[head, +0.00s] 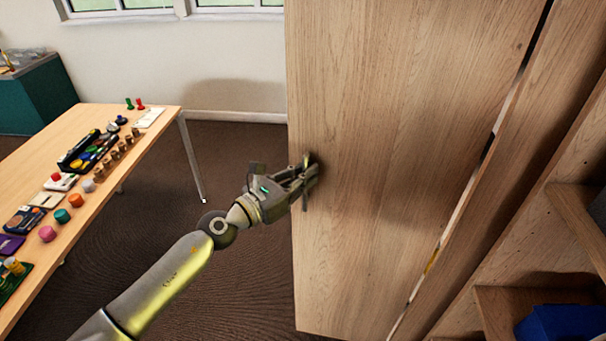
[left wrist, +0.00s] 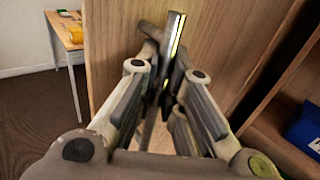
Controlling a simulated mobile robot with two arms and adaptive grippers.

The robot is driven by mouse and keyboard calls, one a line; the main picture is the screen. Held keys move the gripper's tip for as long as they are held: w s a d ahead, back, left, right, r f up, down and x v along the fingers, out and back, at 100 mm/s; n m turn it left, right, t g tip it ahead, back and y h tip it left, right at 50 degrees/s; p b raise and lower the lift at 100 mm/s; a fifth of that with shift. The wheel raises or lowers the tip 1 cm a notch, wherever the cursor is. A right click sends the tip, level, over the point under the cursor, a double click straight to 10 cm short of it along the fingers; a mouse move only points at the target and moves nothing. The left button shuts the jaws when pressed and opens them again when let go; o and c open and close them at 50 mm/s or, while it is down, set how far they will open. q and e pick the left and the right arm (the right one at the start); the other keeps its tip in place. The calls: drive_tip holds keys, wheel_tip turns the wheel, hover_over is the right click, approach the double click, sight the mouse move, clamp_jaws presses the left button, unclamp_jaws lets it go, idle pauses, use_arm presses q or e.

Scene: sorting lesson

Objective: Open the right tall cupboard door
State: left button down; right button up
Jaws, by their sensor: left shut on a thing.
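The tall cupboard door (head: 410,120) is a big light-wood panel that fills the middle of the head view; it also shows in the left wrist view (left wrist: 230,50). Its slim upright handle (left wrist: 176,35) is dark with a bright yellow streak. My left gripper (head: 307,178) reaches in from the left and is shut on this handle near the door's left edge. In the left wrist view, the fingers (left wrist: 162,85) close around the handle and partly hide it. A narrow slit runs down the panel's right side. My right gripper is not in view.
Open wooden shelves (head: 515,300) with a blue bin (head: 562,324) stand at the right. A table (head: 150,130) with several small coloured items stands at the left, before a teal cabinet (head: 40,95). Brown carpet (head: 240,260) lies clear between table and door.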

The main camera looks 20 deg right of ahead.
use_arm(q)
drive_tip(key=c, duration=1.5)
unclamp_jaws()
drive_tip(key=v, duration=1.2)
